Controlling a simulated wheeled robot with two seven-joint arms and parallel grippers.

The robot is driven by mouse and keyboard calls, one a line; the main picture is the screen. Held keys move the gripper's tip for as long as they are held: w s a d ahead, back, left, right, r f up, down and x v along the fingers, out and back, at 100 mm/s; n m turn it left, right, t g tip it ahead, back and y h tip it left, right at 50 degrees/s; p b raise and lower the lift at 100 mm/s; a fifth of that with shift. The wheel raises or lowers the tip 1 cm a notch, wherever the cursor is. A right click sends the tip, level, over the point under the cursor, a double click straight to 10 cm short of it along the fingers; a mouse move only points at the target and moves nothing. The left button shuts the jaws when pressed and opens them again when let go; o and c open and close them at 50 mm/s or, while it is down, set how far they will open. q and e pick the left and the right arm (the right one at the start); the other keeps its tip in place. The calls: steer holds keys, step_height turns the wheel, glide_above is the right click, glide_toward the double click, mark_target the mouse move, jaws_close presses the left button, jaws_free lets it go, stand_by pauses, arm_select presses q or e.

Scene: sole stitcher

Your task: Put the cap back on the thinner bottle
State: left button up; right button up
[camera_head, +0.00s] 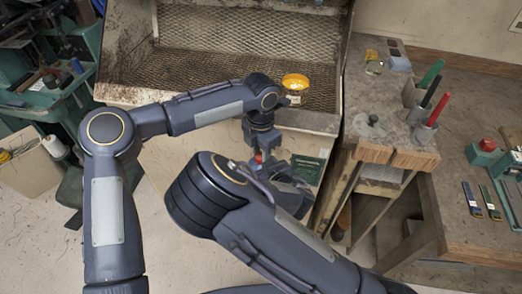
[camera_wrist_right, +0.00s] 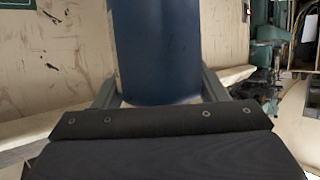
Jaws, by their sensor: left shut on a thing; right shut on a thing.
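The thinner bottle appears as a wide dark blue cylinder (camera_wrist_right: 156,50) in the right wrist view. My right gripper (camera_wrist_right: 158,88) is shut on it, with a finger on either side. The bottle's top is out of that view. In the head view my right forearm hides most of this gripper and the bottle. My left gripper (camera_head: 259,150) points down near my right gripper, in front of the bench. A small red piece (camera_head: 258,158), apparently the cap, shows at its fingertips. Whether the cap touches the bottle cannot be told.
A mesh-floored booth (camera_head: 250,45) stands behind, with a yellow dish (camera_head: 295,81) near its front edge. A green sign (camera_head: 307,168) is below it. A wooden bench (camera_head: 470,125) with pens and tools is at right. A green machine (camera_head: 55,85) stands at left.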

stand_by(0.3)
arm_select(q)
steer(key=o, duration=0.9)
steer(key=shift+o, duration=0.2)
steer(key=shift+r, duration=0.15)
steer(key=shift+r, duration=2.2)
steer(key=shift+c, duration=0.4)
